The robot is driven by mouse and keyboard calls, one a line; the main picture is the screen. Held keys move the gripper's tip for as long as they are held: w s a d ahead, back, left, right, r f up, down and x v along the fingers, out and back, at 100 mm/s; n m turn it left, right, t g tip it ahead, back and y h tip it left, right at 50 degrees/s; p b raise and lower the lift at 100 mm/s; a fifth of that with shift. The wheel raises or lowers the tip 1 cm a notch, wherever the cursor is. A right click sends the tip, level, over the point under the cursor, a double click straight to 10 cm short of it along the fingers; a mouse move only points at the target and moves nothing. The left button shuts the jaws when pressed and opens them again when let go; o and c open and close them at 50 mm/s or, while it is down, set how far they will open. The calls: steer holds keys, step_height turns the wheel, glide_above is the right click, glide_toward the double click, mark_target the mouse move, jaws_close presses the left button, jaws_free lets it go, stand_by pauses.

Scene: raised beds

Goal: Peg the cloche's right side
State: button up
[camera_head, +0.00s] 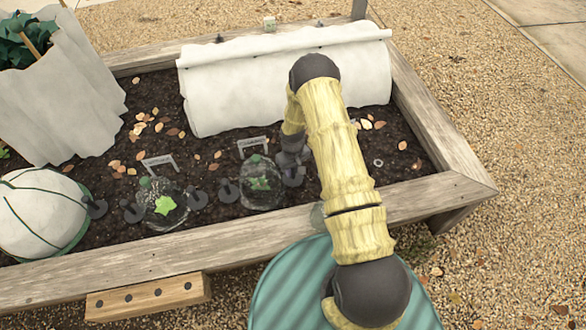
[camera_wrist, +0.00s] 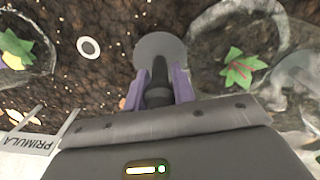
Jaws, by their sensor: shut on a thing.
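A dark peg with a round grey disc (camera_wrist: 160,50) is clamped between the purple fingers of my gripper (camera_wrist: 158,90). The disc is over the soil beside a clear cloche (camera_wrist: 240,25), whose plant is green with reddish veins. I cannot tell whether the disc touches the soil. In the head view this cloche (camera_head: 262,185) has a dark peg (camera_head: 229,190) on its left. My gripper (camera_head: 292,160) is at its right, partly hidden by my arm.
Another clear cloche (camera_head: 163,205) has pegs at both sides. A white cloche (camera_head: 38,212) stands at far left and a rolled white cover (camera_head: 285,80) lies at the back. In the wrist view, a pale ring (camera_wrist: 88,48) lies on soil near a PRIMULA label (camera_wrist: 35,143).

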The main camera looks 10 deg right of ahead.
steer(key=shift+f+b, duration=0.55)
steer(key=shift+f, duration=0.3)
stand_by(0.6)
steer(key=o, duration=1.1)
steer(key=shift+c, duration=0.2)
step_height(320, 180, up, 17)
steer(key=p, duration=0.3)
steer(key=shift+r+p, duration=0.15)
steer(key=shift+p, duration=0.15)
